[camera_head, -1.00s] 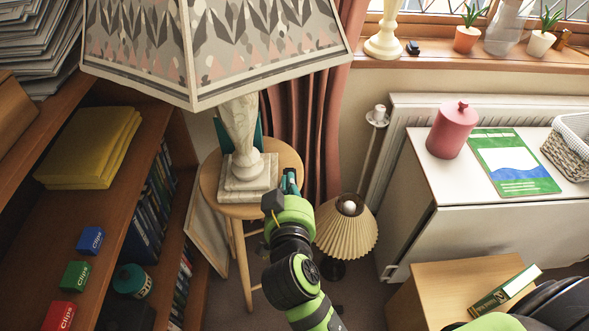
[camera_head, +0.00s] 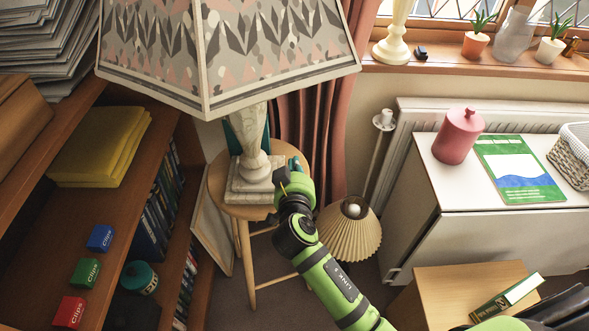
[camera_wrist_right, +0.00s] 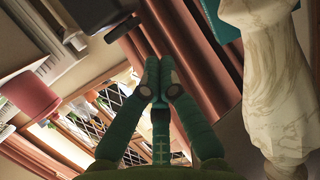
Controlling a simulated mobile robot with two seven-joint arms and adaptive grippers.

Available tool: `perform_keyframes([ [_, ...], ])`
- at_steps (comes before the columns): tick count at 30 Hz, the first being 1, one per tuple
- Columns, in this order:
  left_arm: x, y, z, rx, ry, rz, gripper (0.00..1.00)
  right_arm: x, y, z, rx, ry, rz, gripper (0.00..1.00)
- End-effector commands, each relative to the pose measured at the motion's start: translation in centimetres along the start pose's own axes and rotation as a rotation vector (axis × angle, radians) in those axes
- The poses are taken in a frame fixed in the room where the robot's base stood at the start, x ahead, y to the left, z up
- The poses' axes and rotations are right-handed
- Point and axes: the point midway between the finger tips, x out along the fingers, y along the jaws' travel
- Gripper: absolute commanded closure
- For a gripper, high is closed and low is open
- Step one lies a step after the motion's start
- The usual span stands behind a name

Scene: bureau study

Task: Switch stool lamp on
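The stool lamp (camera_head: 252,165) has a pale marble-like base and stem and a large patterned shade (camera_head: 225,50). It stands upright on a round wooden stool (camera_head: 238,211). My right gripper (camera_head: 287,168) is at the right side of the lamp's base, partly hidden behind its own wrist; I cannot tell whether it touches the lamp. In the right wrist view the teal fingers (camera_wrist_right: 160,78) are drawn together with nothing seen between them. The marble stem (camera_wrist_right: 275,85) is to their right. No switch can be made out. My left gripper is not in view.
A bookshelf (camera_head: 150,235) with small boxes and books stands at left. A floor lamp with a pleated shade (camera_head: 349,233) is just right of the stool. A red curtain (camera_head: 318,130) hangs behind. A white cabinet (camera_head: 450,240) with a pink jar (camera_head: 458,136) is at right.

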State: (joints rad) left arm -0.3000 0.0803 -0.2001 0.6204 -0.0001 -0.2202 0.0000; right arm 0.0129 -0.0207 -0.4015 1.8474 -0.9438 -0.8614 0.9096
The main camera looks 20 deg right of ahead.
Motion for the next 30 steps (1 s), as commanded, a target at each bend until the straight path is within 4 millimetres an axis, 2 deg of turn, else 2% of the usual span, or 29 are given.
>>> perform_keyframes([
  [3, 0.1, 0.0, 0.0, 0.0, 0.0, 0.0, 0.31, 0.3, 0.1, 1.3, -0.002, 0.002, 0.001, 1.0],
  [7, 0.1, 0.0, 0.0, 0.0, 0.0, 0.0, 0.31, 0.5, 0.0, 1.9, 0.0, 0.003, 0.0, 1.0],
  [18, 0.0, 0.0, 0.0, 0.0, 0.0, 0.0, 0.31, 0.5, 0.0, 2.0, 0.002, 0.0, 0.0, 1.0],
  [23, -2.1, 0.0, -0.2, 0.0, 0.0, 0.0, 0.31, 0.6, 0.0, 1.8, 0.004, -0.074, 0.003, 1.0],
  [25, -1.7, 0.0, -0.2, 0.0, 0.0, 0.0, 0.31, 0.8, 0.0, 2.5, 0.001, -0.085, 0.002, 1.0],
  [30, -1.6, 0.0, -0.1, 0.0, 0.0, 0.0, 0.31, 0.8, 0.0, 2.5, 0.0, -0.083, 0.001, 1.0],
])
